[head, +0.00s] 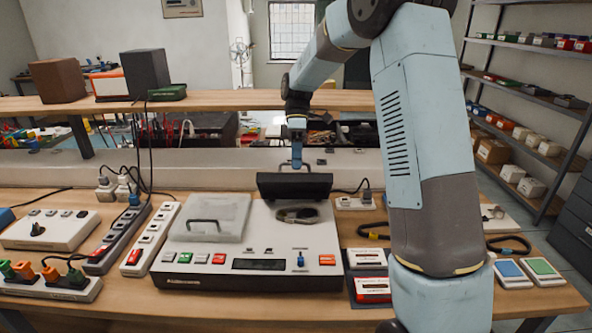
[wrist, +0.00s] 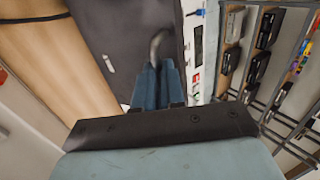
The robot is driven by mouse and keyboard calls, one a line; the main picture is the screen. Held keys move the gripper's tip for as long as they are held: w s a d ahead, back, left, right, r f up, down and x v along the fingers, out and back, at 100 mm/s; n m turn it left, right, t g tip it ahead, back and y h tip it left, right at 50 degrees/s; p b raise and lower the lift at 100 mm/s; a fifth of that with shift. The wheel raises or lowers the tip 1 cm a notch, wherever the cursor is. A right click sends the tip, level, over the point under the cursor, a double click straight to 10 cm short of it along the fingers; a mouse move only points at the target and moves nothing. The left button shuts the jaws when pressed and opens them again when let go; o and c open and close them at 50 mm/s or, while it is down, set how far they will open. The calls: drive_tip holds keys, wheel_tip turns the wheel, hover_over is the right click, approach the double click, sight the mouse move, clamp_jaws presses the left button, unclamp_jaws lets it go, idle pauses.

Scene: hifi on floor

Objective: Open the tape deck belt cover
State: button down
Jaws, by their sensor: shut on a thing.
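The tape deck (head: 245,272) is a pale box with a dark front on the workbench. Its dark belt cover (head: 294,187) stands raised at the back right of the deck, and the recess below it shows a dark belt (head: 297,214). My gripper (head: 297,163) is above the cover's top edge, with blue fingers pointing down. In the wrist view my gripper (wrist: 157,75) is shut on a curved grey handle (wrist: 156,45) in front of the dark cover (wrist: 110,30). The hinge is hidden.
A grey lid with a handle (head: 212,215) lies closed on the deck's left. Power strips (head: 150,240) and a switch box (head: 50,230) stand to the left. Red-labelled boxes (head: 368,272) sit to the right, near my arm. A raised shelf (head: 220,102) runs behind.

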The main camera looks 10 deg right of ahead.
drive_tip(key=shift+w+d+f, duration=0.15)
drive_tip(key=shift+w+d, duration=0.05)
drive_tip(key=shift+w, duration=0.6)
drive_tip(key=shift+w+d+f, duration=0.15)
drive_tip(key=shift+w+d, duration=0.05)
drive_tip(key=shift+w, duration=0.55)
drive_tip(key=c, duration=1.2)
unclamp_jaws()
drive_tip(key=shift+w, duration=0.15)
drive_tip(key=shift+r, duration=0.15)
